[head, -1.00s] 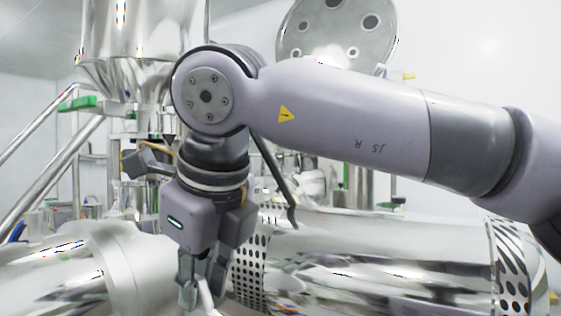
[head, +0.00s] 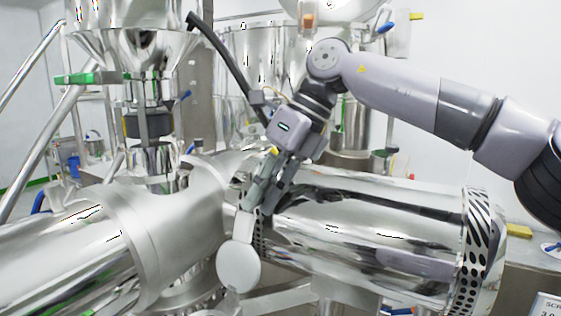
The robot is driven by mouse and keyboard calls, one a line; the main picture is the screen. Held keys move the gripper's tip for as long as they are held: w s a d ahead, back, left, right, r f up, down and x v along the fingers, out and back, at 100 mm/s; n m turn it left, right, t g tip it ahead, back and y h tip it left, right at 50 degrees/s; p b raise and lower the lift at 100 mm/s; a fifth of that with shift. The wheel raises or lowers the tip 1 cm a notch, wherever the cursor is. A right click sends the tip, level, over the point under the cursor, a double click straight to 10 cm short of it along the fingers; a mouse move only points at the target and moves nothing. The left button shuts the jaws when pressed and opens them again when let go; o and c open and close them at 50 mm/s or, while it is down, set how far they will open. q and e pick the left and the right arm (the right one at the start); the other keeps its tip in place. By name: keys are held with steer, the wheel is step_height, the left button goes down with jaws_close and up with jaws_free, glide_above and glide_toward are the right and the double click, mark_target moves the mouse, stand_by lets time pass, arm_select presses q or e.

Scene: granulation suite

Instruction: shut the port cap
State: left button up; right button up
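The port cap (head: 238,266) is a pale round disc with a narrow neck at its top. It hangs face-on in front of the shiny horizontal vessel, left of centre. My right gripper (head: 256,211) points down and left just above it. Its two fingers look parallel with a gap between them, and the left fingertip is at or very near the cap's neck. I cannot tell whether they touch. The port opening is not clearly seen. My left gripper is not in view.
The polished horizontal vessel (head: 360,235) spans the middle, with a perforated band (head: 474,250) at its right. A steel hopper column (head: 150,60) with a green clamp (head: 78,79) stands at left. A dark curved bar (head: 222,55) rises behind the gripper.

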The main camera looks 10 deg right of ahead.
steer(key=v, duration=0.5)
steer(key=shift+r, duration=0.2)
steer(key=shift+d+r, duration=0.2)
steer(key=shift+r, duration=0.15)
steer(key=shift+b, duration=0.3)
